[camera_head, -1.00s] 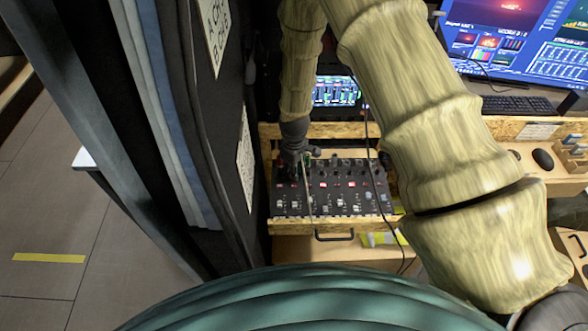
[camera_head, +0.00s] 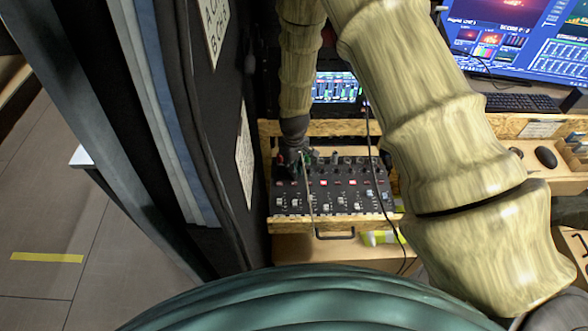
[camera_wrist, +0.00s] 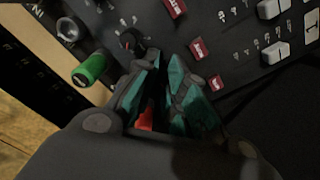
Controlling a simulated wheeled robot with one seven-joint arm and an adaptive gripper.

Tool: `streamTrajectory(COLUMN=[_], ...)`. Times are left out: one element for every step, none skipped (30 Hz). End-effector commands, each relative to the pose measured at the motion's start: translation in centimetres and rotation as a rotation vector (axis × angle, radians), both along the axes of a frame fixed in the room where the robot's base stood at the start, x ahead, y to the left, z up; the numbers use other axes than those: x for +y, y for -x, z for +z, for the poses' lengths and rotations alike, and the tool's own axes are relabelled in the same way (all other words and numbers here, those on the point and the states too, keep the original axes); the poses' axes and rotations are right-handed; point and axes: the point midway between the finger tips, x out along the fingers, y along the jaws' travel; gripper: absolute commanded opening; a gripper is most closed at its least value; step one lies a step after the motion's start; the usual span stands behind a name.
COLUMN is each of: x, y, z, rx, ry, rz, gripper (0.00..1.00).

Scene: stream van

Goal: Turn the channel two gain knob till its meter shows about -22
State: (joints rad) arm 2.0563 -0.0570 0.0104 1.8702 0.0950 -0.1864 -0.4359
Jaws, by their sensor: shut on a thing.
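The mixer (camera_head: 345,204) lies on a wooden shelf, with rows of small knobs, red buttons and pale faders. My gripper (camera_head: 292,167) reaches down onto its upper left part, the fingers small and dark there. In the wrist view my gripper (camera_wrist: 165,68) has its two teal fingers close together, with a red piece (camera_wrist: 146,119) showing between them. It is shut on a knob, mostly hidden by the fingers; I cannot read its channel. The meter screen (camera_head: 336,88) behind shows green bars, too small to read.
A green plug (camera_wrist: 90,68) stands beside the fingers. Red buttons (camera_wrist: 198,48) and pale faders (camera_wrist: 275,52) lie to the right. A thin cable (camera_head: 369,130) hangs in front of the mixer. A dark curtain wall (camera_head: 220,120) stands close on the left.

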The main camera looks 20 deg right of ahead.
Motion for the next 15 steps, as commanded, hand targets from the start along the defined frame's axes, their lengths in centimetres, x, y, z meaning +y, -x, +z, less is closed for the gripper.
streamTrajectory(x=[-0.08,-0.08,-0.09,-0.08,-0.08,-0.07,-0.07,-0.05,-0.05,-0.04,-0.04,-0.04,-0.03,-0.04,-0.04], y=[-0.03,-0.03,-0.03,-0.03,-0.04,-0.06,-0.07,-0.08,-0.09,-0.08,-0.08,-0.09,-0.08,-0.08,-0.08], z=[-0.2,-0.2,-0.19,-0.17,-0.16,-0.13,-0.12,-0.11,-0.1,-0.09,-0.09,-0.08,-0.08,-0.07,-0.06], rx=[0.0,0.0,0.0,0.0,0.0,-0.001,-0.002,-0.001,-0.001,-0.002,-0.002,-0.002,-0.002,-0.002,-0.002], ry=[0.001,0.001,0.001,0.001,0.001,0.001,0.002,0.001,0.001,0.002,0.002,0.001,0.0,0.001,0.001], rz=[-0.042,-0.071,-0.109,-0.138,-0.166,-0.203,-0.231,-0.258,-0.293,-0.319,-0.344,-0.376,-0.4,-0.421,-0.45], gripper=[0.0,0.0,0.0,0.0,0.0,0.0,0.0,0.0,0.0,0.0,0.0,0.0,0.0,0.0,0.0])
